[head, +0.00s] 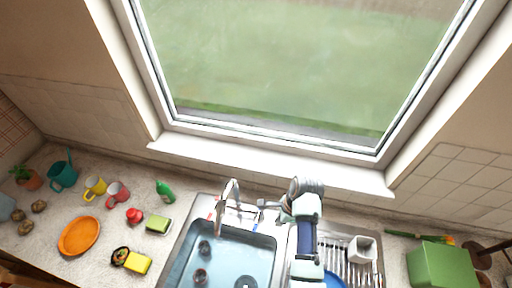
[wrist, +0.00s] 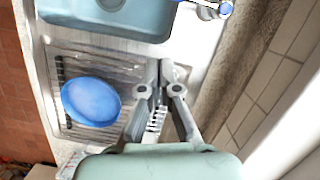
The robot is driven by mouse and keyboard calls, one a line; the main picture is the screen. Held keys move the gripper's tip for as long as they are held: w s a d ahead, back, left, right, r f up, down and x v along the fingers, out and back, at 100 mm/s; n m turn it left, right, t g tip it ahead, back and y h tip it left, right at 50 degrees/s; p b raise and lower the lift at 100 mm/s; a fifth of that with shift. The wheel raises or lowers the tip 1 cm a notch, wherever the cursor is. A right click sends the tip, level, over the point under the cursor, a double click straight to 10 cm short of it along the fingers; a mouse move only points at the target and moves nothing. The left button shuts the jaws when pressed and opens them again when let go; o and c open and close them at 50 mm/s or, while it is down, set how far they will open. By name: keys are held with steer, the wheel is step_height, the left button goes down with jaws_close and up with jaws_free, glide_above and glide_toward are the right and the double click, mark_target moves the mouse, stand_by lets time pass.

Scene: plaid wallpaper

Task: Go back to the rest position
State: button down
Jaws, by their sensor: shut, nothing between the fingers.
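My gripper (wrist: 160,72) is shut and empty in the wrist view, its fingertips together above the metal surface between the sink and the drying rack. In the head view my arm (head: 306,235) reaches over the counter just right of the sink, and its end is near the tap; the fingertips are hard to make out there. A blue plate (wrist: 91,101) lies on the drying rack, left of my gripper in the wrist view. In the head view my arm partly hides the plate (head: 333,280).
The sink (head: 228,262) holds several small dark items. A tap (head: 229,196) rises behind it. A white cup (head: 362,249) stands on the rack (head: 341,240). A green box (head: 440,266) is at right. Mugs, an orange plate (head: 79,236) and sponges crowd the left counter.

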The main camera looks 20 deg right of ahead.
steer(key=w+a+r+n+t+h, duration=0.2)
steer(key=w+a+r+n+t, duration=0.1)
steer(key=a+r+n, duration=0.4)
steer(key=s+a+r+n+t, duration=0.4)
steer(key=a+r+n, duration=0.3)
steer(key=r, duration=0.3)
steer(key=s+a+r+n+t, duration=0.3)
steer(key=a+r+n, duration=0.3)
steer(key=r+n, duration=0.2)
steer(key=shift+s+a+r+t+p, duration=0.3)
steer(key=shift+s+a+r+t, duration=0.1)
steer(key=shift+r+t, duration=0.5)
